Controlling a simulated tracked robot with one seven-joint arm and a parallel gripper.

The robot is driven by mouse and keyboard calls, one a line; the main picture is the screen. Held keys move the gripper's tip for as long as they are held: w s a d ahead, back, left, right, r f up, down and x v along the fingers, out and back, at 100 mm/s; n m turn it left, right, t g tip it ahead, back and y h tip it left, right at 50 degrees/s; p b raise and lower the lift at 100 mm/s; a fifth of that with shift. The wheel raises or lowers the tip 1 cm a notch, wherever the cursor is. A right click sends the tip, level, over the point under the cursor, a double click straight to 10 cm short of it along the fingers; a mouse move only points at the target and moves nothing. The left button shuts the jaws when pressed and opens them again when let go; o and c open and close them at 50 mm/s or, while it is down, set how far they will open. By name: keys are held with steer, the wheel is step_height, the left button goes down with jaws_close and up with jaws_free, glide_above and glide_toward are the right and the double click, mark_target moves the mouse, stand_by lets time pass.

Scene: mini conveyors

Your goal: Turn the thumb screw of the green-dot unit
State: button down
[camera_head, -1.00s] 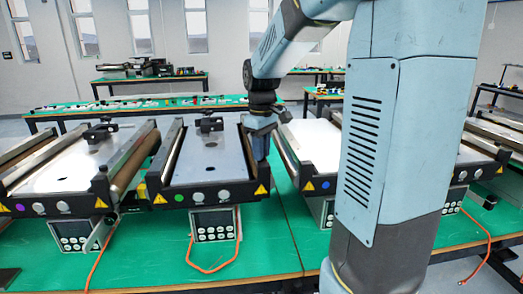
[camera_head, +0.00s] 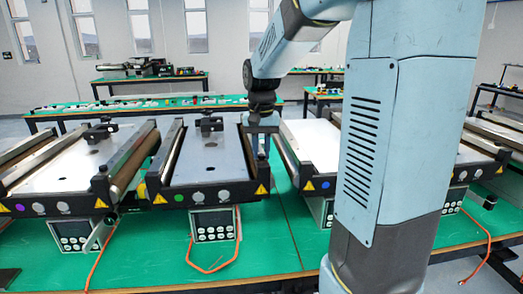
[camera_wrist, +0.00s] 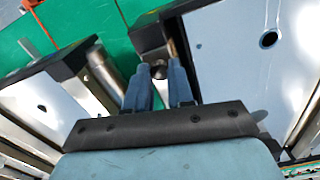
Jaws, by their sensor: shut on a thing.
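The green-dot unit (camera_head: 207,160) is a mini conveyor with a grey bed and black end frame, its green dot (camera_head: 179,198) on the front face. My gripper (camera_head: 262,152) points down at the unit's right side, near the front corner. In the wrist view my gripper (camera_wrist: 159,68) has its two blue fingers on either side of a small dark thumb screw (camera_wrist: 158,73) by the unit's end block. The fingers are shut on it. The screw is hidden in the head view.
A purple-dot conveyor (camera_head: 75,165) stands to the left and a blue-dot conveyor (camera_head: 312,145) close to the right, leaving a narrow gap at my gripper. A control box (camera_head: 213,224) with an orange cable (camera_head: 205,270) sits below the green-dot unit's front.

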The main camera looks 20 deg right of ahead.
steer(key=m, duration=0.4)
steer(key=shift+m, duration=0.3)
steer(key=m, duration=0.3)
steer(key=shift+m, duration=0.4)
steer(key=m, duration=0.8)
steer(key=shift+m, duration=0.3)
steer(key=c, duration=1)
jaws_free()
steer(key=shift+r, duration=0.1)
